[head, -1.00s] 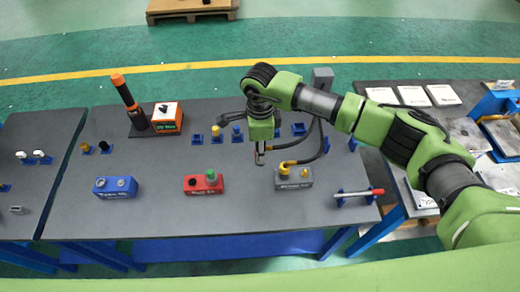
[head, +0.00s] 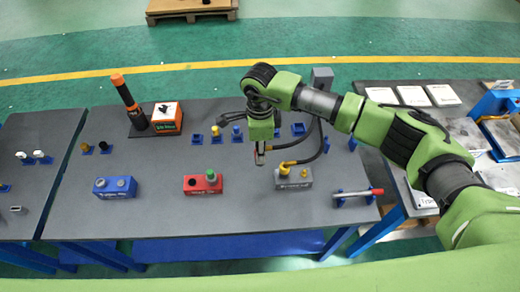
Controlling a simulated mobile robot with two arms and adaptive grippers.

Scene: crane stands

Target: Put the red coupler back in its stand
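My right gripper (head: 260,158) points down above the middle of the table, left of the grey block (head: 293,178). Its fingers look close together, with a small reddish patch between them. It is too small to tell whether this is the red coupler or whether the fingers are shut on it. No red coupler shows clearly elsewhere. Small blue stands are in the back row: one at the left looks empty (head: 197,139), and another is right of the gripper (head: 298,129). Stands with a yellow coupler (head: 216,131) and a blue coupler (head: 237,132) are between them. My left gripper is out of view.
A red block (head: 201,185) carries a green coupler (head: 211,175). A blue block (head: 115,187) is at left. A black hose (head: 322,147) curves close beside the gripper. The table's front strip is clear.

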